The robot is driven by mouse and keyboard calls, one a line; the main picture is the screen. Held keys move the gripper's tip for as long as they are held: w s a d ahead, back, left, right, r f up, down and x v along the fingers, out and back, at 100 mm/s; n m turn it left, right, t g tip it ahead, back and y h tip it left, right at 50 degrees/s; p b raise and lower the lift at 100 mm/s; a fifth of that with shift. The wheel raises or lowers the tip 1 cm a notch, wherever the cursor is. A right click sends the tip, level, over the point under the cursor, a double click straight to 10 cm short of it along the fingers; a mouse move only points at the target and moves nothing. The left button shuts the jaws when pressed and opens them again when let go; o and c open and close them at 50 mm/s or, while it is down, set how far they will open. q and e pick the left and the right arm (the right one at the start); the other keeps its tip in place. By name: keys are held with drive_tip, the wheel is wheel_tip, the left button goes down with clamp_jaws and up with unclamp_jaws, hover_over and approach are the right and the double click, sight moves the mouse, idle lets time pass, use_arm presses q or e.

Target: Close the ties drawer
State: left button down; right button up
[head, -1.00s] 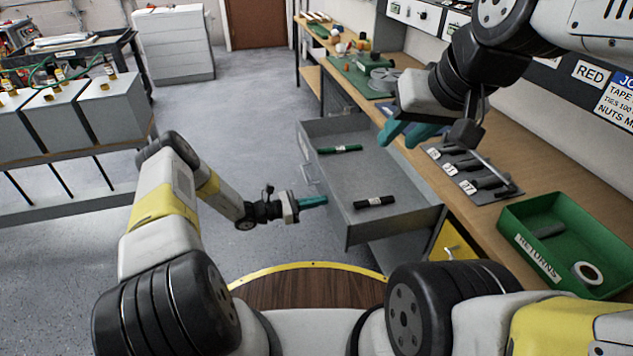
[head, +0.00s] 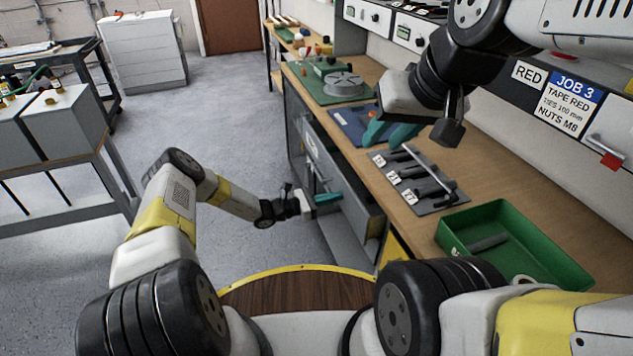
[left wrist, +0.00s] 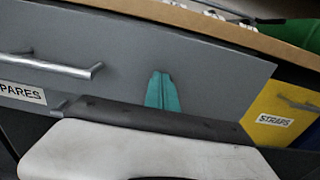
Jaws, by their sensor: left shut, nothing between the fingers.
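The grey drawer (head: 361,204) under the bench stands mostly pushed in, with a narrow strip of its inside showing; its contents cannot be made out. My left gripper (head: 328,198) is shut and empty, with its teal fingertips at the drawer's outer front. In the left wrist view, the fingertips (left wrist: 161,92) lie against or very close to a grey front (left wrist: 205,80), right of a bar handle (left wrist: 52,65). A label ending in "PARES" (left wrist: 22,92) is below that handle; no ties label is readable. My right gripper (head: 388,133) is open and empty above the bench.
A yellow front labelled STRAPS (left wrist: 275,118) is right of the grey front. The bench (head: 425,222) carries a green bin (head: 545,250), a grey tool holder (head: 418,180) and a reel (head: 343,84). Open floor (head: 225,125) lies to the left.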

use_arm(q)
drive_tip(key=x, duration=0.5)
drive_tip(key=shift+w+d, duration=0.1)
drive_tip(key=shift+d, duration=0.45)
drive_tip(key=shift+d+r, duration=0.1)
drive_tip(key=shift+r, duration=0.05)
